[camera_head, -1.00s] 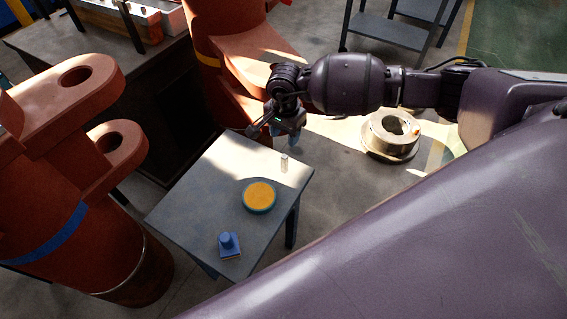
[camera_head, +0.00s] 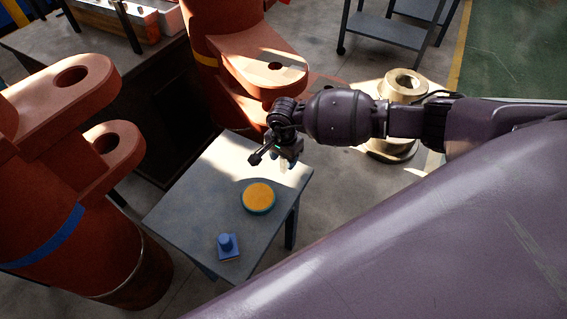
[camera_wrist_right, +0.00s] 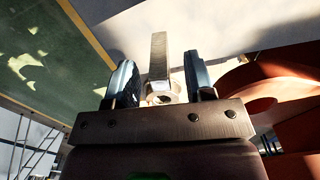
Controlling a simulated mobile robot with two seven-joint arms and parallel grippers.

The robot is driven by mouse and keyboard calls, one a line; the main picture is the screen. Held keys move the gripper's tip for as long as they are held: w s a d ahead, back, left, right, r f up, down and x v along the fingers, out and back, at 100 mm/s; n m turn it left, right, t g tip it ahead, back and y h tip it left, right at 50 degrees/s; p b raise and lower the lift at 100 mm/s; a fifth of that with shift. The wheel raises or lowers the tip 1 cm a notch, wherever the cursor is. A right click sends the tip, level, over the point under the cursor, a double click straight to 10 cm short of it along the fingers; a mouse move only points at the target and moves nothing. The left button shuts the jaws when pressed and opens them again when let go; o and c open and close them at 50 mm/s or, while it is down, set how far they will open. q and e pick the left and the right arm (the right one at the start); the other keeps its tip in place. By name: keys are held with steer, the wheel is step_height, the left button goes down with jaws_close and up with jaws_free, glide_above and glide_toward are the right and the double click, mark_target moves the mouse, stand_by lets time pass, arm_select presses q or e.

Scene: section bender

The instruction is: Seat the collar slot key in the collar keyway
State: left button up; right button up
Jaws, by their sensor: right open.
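The slot key appears in the right wrist view as a pale metal bar (camera_wrist_right: 159,55) with a round-holed end, between the two open fingers of my right gripper (camera_wrist_right: 160,80). Gaps show on both sides of it. In the head view my right gripper (camera_head: 287,163) is low over the far right corner of the small table (camera_head: 190,195) and covers the key's spot. A metal flanged ring part (camera_head: 403,84), perhaps the collar, stands beyond the table, partly behind my right arm. I cannot make out a keyway. My left gripper is out of view.
A round orange-topped blue-rimmed disc (camera_head: 259,196) and a blue knobbed block (camera_head: 228,246) are on the table. Large orange machine parts with holes (camera_head: 75,75) stand left, another (camera_head: 265,70) behind. A grey cart (camera_head: 405,20) stands at the back.

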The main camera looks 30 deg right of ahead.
steer(key=shift+c, duration=0.5)
steer(key=shift+r, duration=0.1)
jaws_close()
